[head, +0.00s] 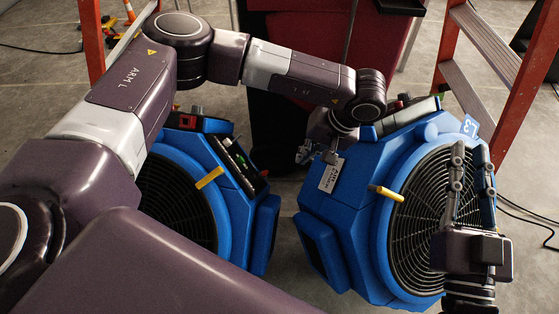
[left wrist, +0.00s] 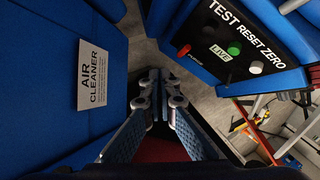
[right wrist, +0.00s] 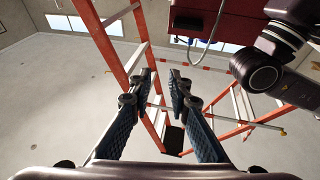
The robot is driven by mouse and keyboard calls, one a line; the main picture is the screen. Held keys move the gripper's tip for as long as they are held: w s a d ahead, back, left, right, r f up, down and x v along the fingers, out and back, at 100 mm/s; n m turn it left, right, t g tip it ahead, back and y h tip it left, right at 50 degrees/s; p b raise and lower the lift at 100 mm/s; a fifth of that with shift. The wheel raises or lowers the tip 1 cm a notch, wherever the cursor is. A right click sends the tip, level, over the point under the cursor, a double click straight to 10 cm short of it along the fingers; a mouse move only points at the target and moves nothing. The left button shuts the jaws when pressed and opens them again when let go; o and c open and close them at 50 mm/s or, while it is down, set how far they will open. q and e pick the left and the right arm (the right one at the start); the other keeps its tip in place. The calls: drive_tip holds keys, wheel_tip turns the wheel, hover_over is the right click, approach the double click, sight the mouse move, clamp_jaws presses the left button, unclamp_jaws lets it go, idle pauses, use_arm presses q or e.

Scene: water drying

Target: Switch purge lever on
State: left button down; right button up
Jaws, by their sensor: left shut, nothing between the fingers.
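The purge lever (left wrist: 183,50) is a small red-tipped control at the left end of a black panel (left wrist: 225,75), beside a small red label. The panel also carries a green button (left wrist: 233,48), a white button (left wrist: 256,67) and a "LIVE" label. In the head view, the panel (head: 240,165) appears on the left blue machine (head: 235,215); the lever is too small to make out there. My left gripper (head: 318,152) is shut and empty between the machines; in the left wrist view its fingertips (left wrist: 160,80) are apart from the lever. My right gripper (head: 474,160) is open and empty.
A right blue machine (head: 335,225) with an "AIR CLEANER" label (head: 332,175) and a round grille stands close to my left gripper. Both machines have yellow handles. Orange ladder legs (head: 445,45) stand behind. Grey floor shows between the machines.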

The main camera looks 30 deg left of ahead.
use_arm(q)
drive_tip(key=shift+r, duration=0.15)
use_arm(e)
drive_tip(key=shift+s+r, duration=0.15)
drive_tip(key=shift+s, duration=0.05)
use_arm(q)
drive_tip(key=shift+s, duration=0.1)
